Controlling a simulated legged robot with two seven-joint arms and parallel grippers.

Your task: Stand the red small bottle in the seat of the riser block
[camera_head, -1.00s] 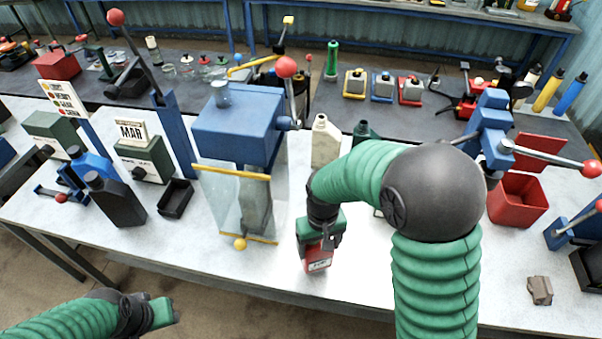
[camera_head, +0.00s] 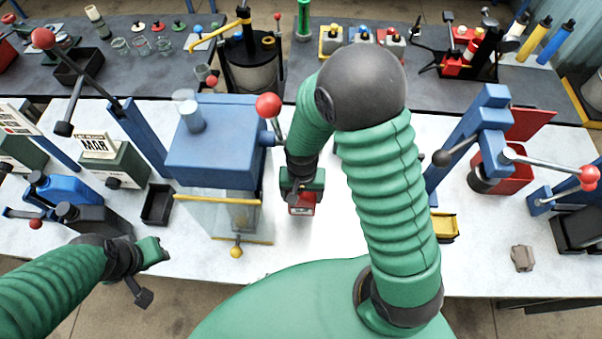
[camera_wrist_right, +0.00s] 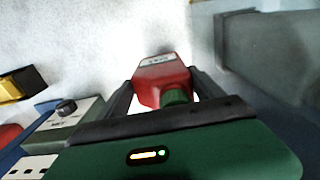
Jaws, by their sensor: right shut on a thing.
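The red small bottle (camera_head: 301,206) has a pale label and a green cap. My right gripper (camera_head: 301,190) is shut on it, just right of the blue machine, over the white bench. In the right wrist view the bottle (camera_wrist_right: 160,80) sits between the two dark fingers of the gripper (camera_wrist_right: 165,95), with its cap towards the camera. I cannot tell whether its base touches the bench. I cannot pick out the riser block or its seat for certain. My left gripper (camera_head: 152,255) is at the lower left, near the bench's front edge, away from the bottle.
The blue machine (camera_head: 215,150) has a clear guard, a yellow bar and a red-knobbed lever (camera_head: 268,106). A black tray (camera_head: 157,204) stands to its left. A yellow tray (camera_head: 444,227) and a brown lump (camera_head: 522,258) lie to the right. White bench around the bottle is clear.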

